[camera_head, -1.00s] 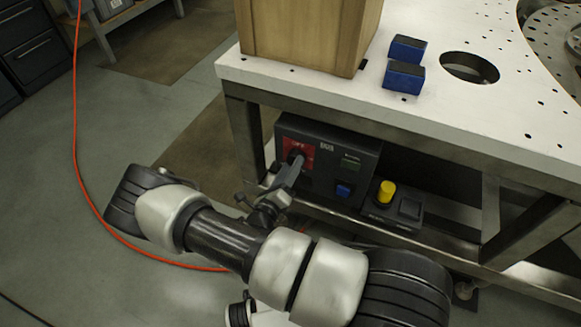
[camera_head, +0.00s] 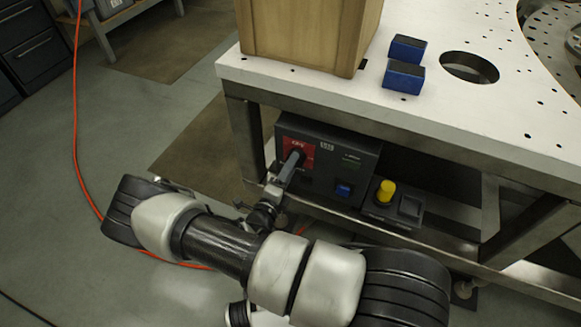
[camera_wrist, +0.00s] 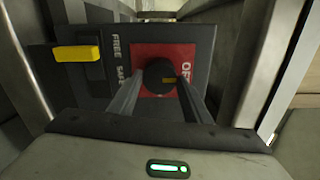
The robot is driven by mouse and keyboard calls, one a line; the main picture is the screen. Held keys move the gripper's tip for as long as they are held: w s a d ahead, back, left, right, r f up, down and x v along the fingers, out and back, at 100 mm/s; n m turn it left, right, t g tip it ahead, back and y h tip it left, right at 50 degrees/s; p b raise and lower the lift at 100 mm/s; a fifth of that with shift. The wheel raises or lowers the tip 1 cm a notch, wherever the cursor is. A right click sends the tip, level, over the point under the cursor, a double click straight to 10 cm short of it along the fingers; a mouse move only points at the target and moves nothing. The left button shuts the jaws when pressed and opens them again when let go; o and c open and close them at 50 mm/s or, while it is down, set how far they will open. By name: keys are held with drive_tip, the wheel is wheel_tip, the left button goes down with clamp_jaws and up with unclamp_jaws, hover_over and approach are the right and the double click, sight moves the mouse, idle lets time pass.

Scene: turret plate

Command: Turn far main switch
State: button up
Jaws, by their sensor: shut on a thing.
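The main switch is a round black knob (camera_wrist: 160,76) with a small yellow mark, on a red plate (camera_wrist: 185,66) with white lettering. The plate is on the left of a dark control box (camera_head: 333,150) under the white table. In the head view the red plate (camera_head: 302,150) shows beside my gripper (camera_head: 291,165), which reaches it from the front left. In the wrist view my gripper's two fingers (camera_wrist: 160,92) lie on either side of the knob, shut on it. The yellow mark points to the right in that view.
The box also carries a blue button (camera_head: 344,190). A yellow knob (camera_head: 386,191) sits on a smaller box to the right. Steel table legs (camera_head: 246,135) stand close by. A wooden box (camera_head: 305,35) and two blue blocks (camera_head: 404,75) are on the white tabletop (camera_head: 450,105).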

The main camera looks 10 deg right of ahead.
idle(0.3)
drive_tip(key=o, duration=1.1)
drive_tip(key=shift+c, duration=0.2)
drive_tip(key=p+v, duration=0.1)
drive_tip(key=v, duration=1.6)
drive_tip(key=shift+s+a, duration=0.15)
drive_tip(key=shift+s, duration=0.05)
drive_tip(key=shift+r, duration=0.15)
